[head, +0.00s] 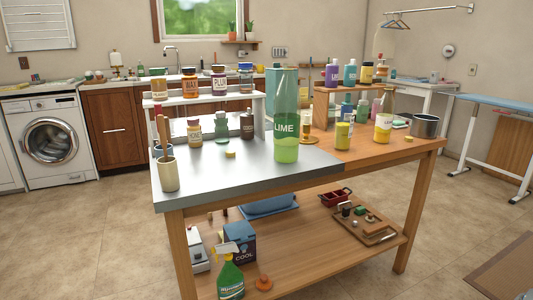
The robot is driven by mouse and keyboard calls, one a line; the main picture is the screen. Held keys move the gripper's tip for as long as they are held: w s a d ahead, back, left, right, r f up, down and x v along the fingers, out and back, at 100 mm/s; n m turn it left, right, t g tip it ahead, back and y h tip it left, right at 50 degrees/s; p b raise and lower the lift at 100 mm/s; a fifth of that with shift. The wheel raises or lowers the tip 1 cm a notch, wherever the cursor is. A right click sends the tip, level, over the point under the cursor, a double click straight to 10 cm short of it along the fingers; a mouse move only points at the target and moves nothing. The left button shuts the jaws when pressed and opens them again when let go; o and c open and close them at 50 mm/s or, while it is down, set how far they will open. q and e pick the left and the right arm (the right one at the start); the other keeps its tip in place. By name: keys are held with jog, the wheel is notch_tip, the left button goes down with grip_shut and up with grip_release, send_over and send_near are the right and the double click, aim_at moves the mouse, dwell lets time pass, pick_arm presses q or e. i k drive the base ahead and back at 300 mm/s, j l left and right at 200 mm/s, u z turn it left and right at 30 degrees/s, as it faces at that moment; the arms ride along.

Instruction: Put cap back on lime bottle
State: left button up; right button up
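The lime bottle (285,113), tall and pale green with a "LIME" label, stands upright at the middle of the table, near the front edge of its grey top. Green liquid shows in its lower part. Its top looks flat, and I see no distinct cap on it. A small yellow piece (230,154) lies on the grey top left of the bottle; I cannot tell whether it is a cap. Neither of my grippers shows in the head view.
The table (430,146) has a wooden right part. A yellow bottle (383,128), a yellow jar (343,135) and a metal pot (424,126) stand there. A beige cup (169,174) with utensils stands at the left. Racks with several jars stand behind.

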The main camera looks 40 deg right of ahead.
aim_at(288, 98)
jog(key=j+z, duration=1.1)
jog(key=j, duration=0.2)
